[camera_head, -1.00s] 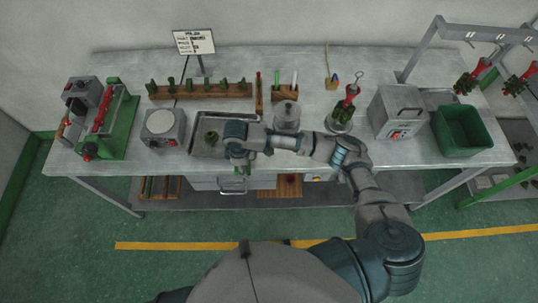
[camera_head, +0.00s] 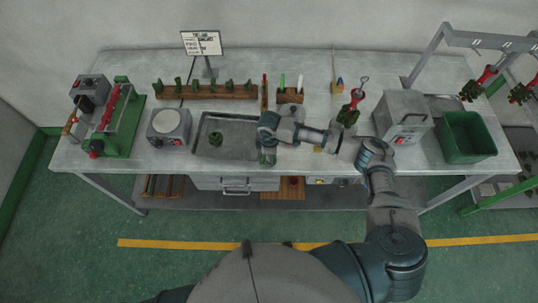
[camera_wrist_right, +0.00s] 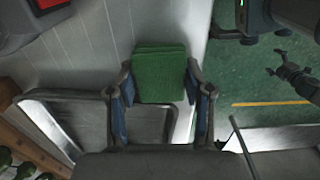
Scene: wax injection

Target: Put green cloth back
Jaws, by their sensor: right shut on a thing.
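The green cloth (camera_wrist_right: 160,75) is a folded square in the right wrist view, between the two fingers of my right gripper (camera_wrist_right: 160,90). The gripper is shut on it, over the table's front part beside the metal tray (camera_wrist_right: 88,105). In the head view my right gripper (camera_head: 267,150) points down at the right end of that tray (camera_head: 240,152), and the arm and hand hide most of the cloth. My left gripper is outside the head view. A dark jaw-like part, probably my left gripper (camera_wrist_right: 293,77), shows small at the right of the wrist view; its opening is unclear.
A wooden rack (camera_head: 205,91) is behind. A grey box (camera_head: 402,115) and a green bin (camera_head: 465,137) stand right. Bare tabletop lies around the tray's front right.

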